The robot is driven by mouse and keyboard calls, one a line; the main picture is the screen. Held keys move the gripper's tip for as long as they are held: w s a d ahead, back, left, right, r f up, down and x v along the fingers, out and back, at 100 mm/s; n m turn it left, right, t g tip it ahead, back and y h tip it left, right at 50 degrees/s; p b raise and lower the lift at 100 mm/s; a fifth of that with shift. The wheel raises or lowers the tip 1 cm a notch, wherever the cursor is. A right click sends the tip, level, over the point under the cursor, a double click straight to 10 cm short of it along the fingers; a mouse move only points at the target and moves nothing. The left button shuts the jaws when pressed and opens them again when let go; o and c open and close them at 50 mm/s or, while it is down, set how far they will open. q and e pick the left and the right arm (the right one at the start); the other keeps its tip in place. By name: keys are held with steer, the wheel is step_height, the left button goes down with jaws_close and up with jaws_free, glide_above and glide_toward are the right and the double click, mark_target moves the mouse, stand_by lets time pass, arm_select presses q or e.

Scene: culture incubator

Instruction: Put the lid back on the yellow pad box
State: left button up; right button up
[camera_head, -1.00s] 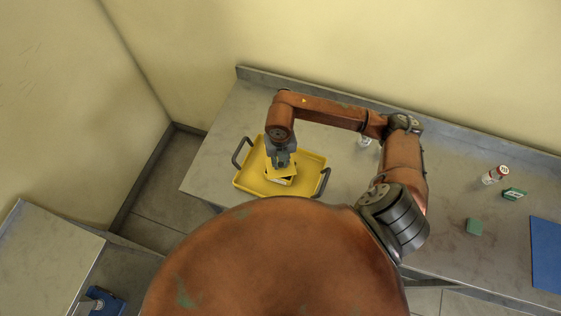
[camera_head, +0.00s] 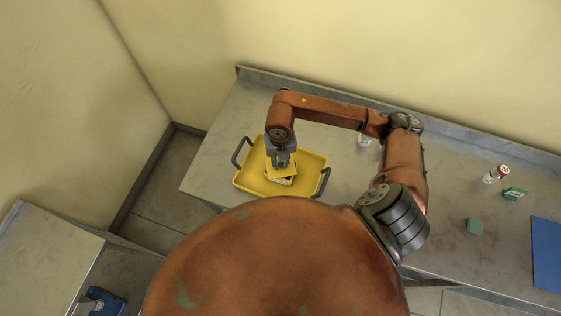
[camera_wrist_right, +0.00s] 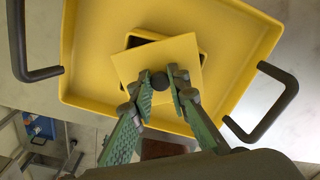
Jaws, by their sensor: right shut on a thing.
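The yellow lid (camera_wrist_right: 160,68) is a flat square plate with a dark round knob (camera_wrist_right: 160,81). My right gripper (camera_wrist_right: 161,92) is shut on this knob, with a finger on either side. In the head view my right gripper (camera_head: 280,163) points down over the yellow tray. The yellow pad box (camera_wrist_right: 190,36) is under the lid, turned at an angle to it. Its rim and dark inside show past the lid's edges. In the head view the lid (camera_head: 285,172) overlaps the box; I cannot tell whether they touch. My left gripper is not in view.
The box stands in a yellow tray (camera_head: 309,165) with two dark handles, on a grey bench (camera_head: 225,130). A red-capped bottle (camera_head: 494,175), green items (camera_head: 475,227) and a blue mat (camera_head: 547,252) are at the right. A clear vial (camera_head: 364,140) stands behind my right arm.

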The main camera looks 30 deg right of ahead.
steer(key=o, duration=1)
steer(key=o, duration=0.4)
steer(key=shift+o, duration=0.2)
steer(key=shift+r+p, duration=2.15)
steer(key=shift+r, duration=1.3)
